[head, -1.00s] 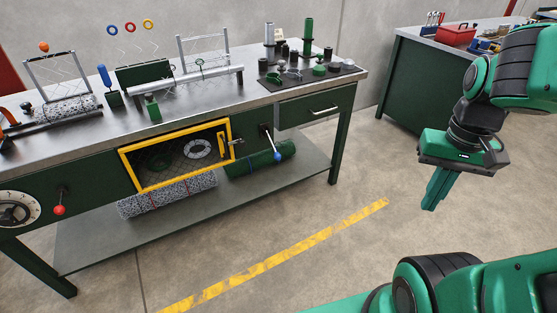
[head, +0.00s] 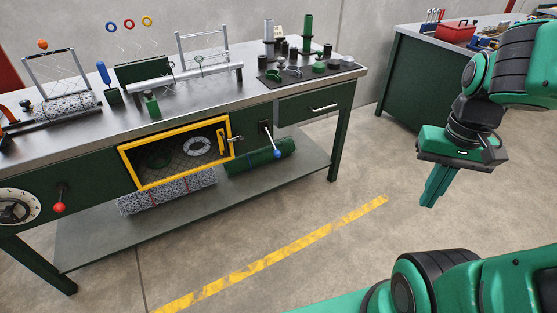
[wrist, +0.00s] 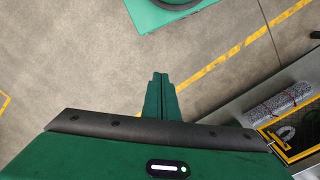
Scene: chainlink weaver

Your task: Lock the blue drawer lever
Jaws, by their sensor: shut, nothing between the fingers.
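The blue drawer lever (head: 271,141) is on the front of the green workbench, between the yellow-framed mesh door and the drawer. Its metal rod slants downward and ends in a blue ball. The drawer (head: 315,107) with a metal handle is at the bench's right end and looks closed. My gripper (head: 428,203) is at the right in the head view, well apart from the lever, over open floor, pointing down. Its fingers are together and empty; they also show in the wrist view (wrist: 159,80). The lever cannot be made out in the wrist view.
A red-ball lever (head: 60,199) and a dial (head: 15,208) are at the bench's left. The yellow-framed door (head: 140,183) is mid-front. A lower shelf (head: 110,229) holds rolls and sticks out below. A second bench (head: 395,90) stands behind right. The floor between is clear.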

